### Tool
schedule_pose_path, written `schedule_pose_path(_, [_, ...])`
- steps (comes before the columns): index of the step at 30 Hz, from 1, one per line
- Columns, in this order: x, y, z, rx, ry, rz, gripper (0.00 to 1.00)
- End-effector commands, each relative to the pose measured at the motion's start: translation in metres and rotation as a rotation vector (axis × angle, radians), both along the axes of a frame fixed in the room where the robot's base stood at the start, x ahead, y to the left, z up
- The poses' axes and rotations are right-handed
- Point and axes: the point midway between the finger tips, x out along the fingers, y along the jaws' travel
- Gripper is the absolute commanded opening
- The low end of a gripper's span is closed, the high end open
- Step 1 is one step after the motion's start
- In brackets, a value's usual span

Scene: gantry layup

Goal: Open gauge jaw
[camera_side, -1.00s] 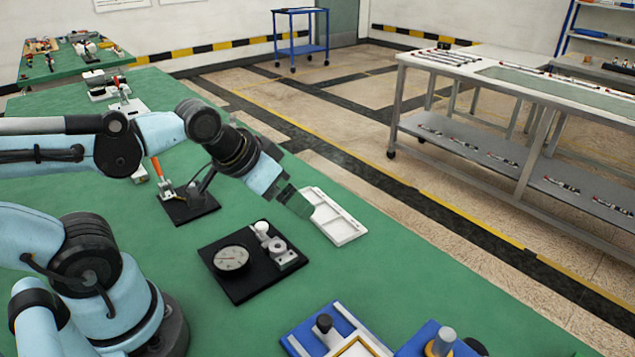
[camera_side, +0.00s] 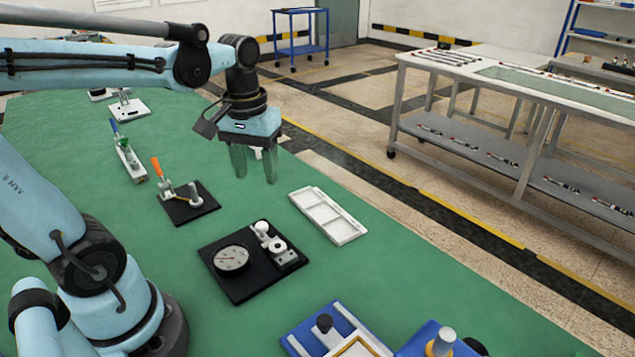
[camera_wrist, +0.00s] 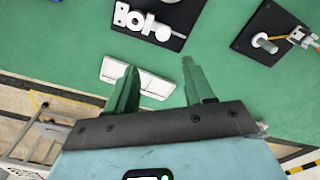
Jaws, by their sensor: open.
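The gauge (camera_side: 232,259) has a round dial on a black base plate (camera_side: 244,291) in the middle of the green table. Its silver-white jaw parts (camera_side: 272,240) stand on the right side of the plate. In the wrist view the jaw parts (camera_wrist: 147,24) show at the top edge, and the dial is out of frame. I cannot tell whether the jaw is open or shut. My gripper (camera_side: 254,177) points down, behind the gauge and apart from it. Its two green-grey fingers are spread with nothing between them, as the wrist view (camera_wrist: 158,68) also shows.
A white compartment tray (camera_side: 343,232) lies right of the gauge. A toggle clamp with an orange handle (camera_side: 157,168) stands on a black plate left of my gripper. A blue fixture (camera_side: 309,340) is at the front. Green table lies clear between clamp and gauge.

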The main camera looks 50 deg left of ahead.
Motion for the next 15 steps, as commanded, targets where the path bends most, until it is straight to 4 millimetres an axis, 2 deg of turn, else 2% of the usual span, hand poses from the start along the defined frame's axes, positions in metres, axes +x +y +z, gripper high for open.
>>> schedule_pose_path(7, [-0.001,0.005,-0.006,-0.012,0.046,0.044,0.53])
schedule_pose_path(15, [-0.001,0.005,-0.039,-0.011,0.043,0.041,0.53])
